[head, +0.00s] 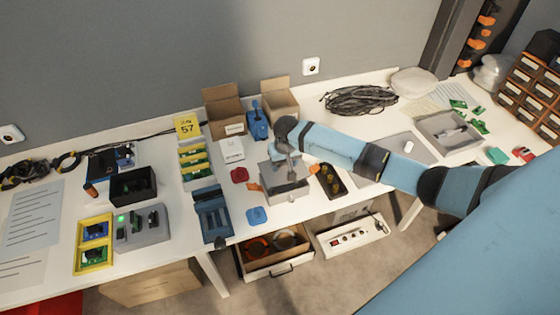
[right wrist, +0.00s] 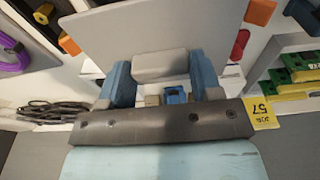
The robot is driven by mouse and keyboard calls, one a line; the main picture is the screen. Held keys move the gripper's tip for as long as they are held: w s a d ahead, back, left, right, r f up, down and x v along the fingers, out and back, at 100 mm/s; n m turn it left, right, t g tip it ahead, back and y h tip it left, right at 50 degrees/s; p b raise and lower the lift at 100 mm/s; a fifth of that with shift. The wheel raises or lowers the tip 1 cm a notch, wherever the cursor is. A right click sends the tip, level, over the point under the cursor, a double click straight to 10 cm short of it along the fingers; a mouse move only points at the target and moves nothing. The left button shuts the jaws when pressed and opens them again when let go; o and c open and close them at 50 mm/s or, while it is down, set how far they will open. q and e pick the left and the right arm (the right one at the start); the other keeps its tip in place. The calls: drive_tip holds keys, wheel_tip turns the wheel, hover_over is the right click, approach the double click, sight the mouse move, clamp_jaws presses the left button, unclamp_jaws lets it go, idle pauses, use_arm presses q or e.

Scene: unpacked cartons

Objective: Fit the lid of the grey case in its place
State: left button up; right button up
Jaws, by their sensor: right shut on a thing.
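My right gripper (head: 284,160) is shut on the block handle (right wrist: 160,66) of a flat grey lid. The lid (head: 272,174) is directly over the grey case (head: 290,194) near the front of the table. In the right wrist view the lid (right wrist: 130,28) fills the space beyond my blue fingers (right wrist: 162,84) and hides the case's inside. Orange parts show at the case's left side (head: 254,187) and right side (head: 314,168). I cannot tell whether the lid is seated or slightly above the rim. My left gripper is not in view.
A blue lidded piece (head: 257,215) and a red one (head: 239,175) lie left of the case, with a blue rack (head: 211,214) beyond. A dark tray with yellow parts (head: 331,181) is close on the right. Open cartons (head: 223,108) stand behind.

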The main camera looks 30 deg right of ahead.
drive_tip(key=shift+s+f, duration=0.1)
drive_tip(key=shift+f, duration=0.2)
wheel_tip(320, 180, down, 2)
drive_tip(key=b, duration=0.2)
drive_tip(key=shift+d+f+b, duration=0.1)
drive_tip(key=shift+b, duration=0.3)
drive_tip(key=shift+r, duration=0.2)
drive_tip(key=shift+f, duration=0.15)
